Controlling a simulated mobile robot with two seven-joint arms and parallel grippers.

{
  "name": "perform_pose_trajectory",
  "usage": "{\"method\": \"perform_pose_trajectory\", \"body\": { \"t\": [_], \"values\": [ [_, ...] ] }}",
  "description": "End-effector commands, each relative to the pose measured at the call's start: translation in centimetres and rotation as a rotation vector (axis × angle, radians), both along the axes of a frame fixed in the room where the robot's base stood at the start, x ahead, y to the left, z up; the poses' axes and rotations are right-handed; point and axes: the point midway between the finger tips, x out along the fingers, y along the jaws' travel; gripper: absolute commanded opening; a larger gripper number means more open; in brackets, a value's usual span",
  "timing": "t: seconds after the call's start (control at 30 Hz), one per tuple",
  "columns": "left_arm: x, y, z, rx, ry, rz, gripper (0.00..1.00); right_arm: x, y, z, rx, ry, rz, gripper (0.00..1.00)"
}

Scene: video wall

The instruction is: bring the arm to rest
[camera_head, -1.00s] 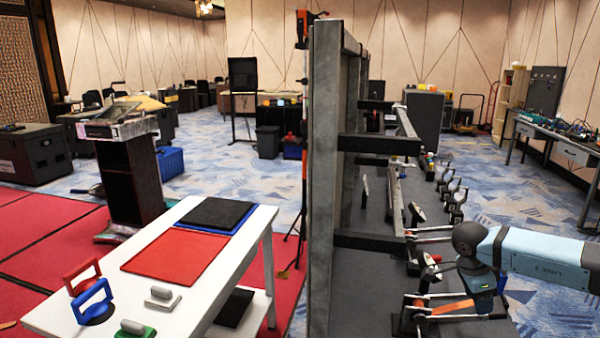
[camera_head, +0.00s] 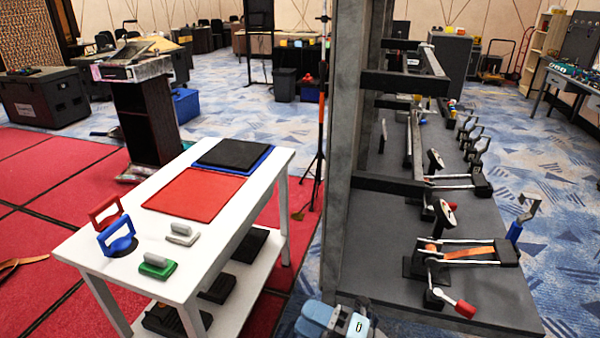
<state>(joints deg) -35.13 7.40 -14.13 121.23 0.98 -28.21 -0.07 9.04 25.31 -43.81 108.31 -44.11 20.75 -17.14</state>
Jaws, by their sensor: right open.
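A light-blue piece of my right arm with my right gripper (camera_head: 342,321) shows at the bottom edge, just right of the centre, at the foot of the grey frame post. Most of it is cut off by the picture edge, and its fingertips are hard to make out. I see nothing held in it. My left arm and left gripper are not in view.
A white table (camera_head: 88,258) with red and black pads and suction handles stands at left. A tall grey frame (camera_head: 348,160) rises at centre. Its dark base (camera_head: 465,215) carries several clamps, one with a red-tipped handle (camera_head: 465,309).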

Motion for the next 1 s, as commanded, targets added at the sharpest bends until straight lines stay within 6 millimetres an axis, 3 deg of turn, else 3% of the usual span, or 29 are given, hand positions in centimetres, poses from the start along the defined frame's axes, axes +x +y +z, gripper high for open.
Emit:
{"method": "perform_pose_trajectory", "body": {
  "t": [0.13, 0.27, 0.5, 0.73, 0.77, 0.8, 1.0],
  "values": [
    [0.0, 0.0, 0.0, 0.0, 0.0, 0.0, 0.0, -0.2, -3.3, -2.2, 0.255, 0.423, -0.25, 0.49],
    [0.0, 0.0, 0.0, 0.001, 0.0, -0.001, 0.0, -1.4, -7.3, -6.0, 0.445, 0.787, -0.453, 0.49],
    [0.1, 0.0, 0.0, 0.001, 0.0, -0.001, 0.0, -6.5, -12.9, -12.8, 0.676, 1.276, -0.715, 0.49],
    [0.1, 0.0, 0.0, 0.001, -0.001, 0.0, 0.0, -12.6, -16.3, -17.5, 0.827, 1.617, -0.894, 0.49],
    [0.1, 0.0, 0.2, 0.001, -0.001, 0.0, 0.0, -13.4, -16.6, -17.8, 0.844, 1.655, -0.912, 0.49],
    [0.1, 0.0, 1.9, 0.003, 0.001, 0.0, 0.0, -12.8, -16.5, -15.8, 0.836, 1.635, -0.902, 0.49],
    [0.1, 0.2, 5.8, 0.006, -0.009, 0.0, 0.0, -12.9, -16.7, -12.6, 0.826, 1.625, -0.906, 0.49]
  ]
}}
